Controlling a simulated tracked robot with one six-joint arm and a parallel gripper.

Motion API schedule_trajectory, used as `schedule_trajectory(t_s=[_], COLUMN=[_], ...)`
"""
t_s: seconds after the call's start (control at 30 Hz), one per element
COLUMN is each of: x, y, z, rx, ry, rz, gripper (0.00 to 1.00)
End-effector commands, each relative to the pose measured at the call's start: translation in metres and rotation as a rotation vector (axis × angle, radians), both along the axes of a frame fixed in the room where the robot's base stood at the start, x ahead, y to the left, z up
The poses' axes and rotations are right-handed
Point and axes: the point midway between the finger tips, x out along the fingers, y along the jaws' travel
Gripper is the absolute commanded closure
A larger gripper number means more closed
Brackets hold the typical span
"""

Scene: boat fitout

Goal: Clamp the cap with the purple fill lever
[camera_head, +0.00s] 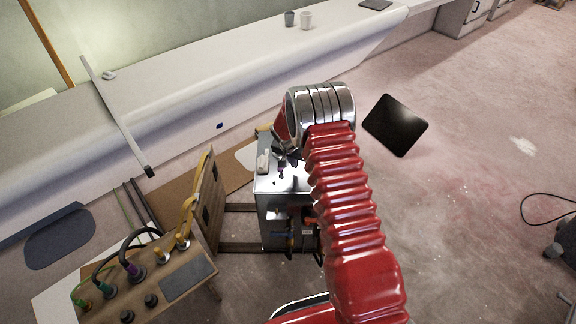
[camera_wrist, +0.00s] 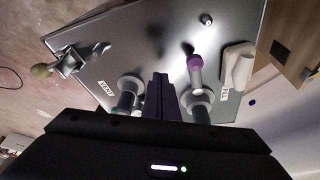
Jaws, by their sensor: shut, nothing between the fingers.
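A grey metal box (camera_head: 270,185) stands below my arm, and its top fills much of the wrist view (camera_wrist: 150,45). A lever with a purple end (camera_wrist: 195,62) points up from the top, right of my fingers. Its pale shaft runs down toward a round grey fitting (camera_wrist: 198,103) beside a FILL label (camera_wrist: 224,94). I cannot tell whether this fitting is the cap or whether it is clamped. A similar round fitting (camera_wrist: 128,92) sits left of my fingers, near a VENT label (camera_wrist: 105,89). My gripper (camera_wrist: 162,80) is shut and empty, between the two fittings.
A cream block-like part (camera_wrist: 238,65) stands right of the purple lever. A metal tap-like part with a yellowish knob (camera_wrist: 42,71) is at the box's left edge. A wooden panel with cables and plugs (camera_head: 150,285) stands left of the box.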

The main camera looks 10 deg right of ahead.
Motion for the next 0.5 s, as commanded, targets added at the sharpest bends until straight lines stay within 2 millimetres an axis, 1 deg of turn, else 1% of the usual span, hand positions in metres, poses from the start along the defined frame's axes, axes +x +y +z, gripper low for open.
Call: schedule_trajectory(t_s=[0.03, 0.3, 0.4, 0.5], x=[0.003, 0.006, 0.007, 0.007], y=[0.005, 0.019, 0.024, 0.027], z=[0.012, 0.055, 0.068, 0.077], rx=[0.000, -0.001, -0.001, -0.001], ry=[-0.005, -0.002, -0.002, 0.001], rz=[0.002, 0.002, 0.003, 0.003], gripper=[1.00, 1.00, 1.00, 1.00])
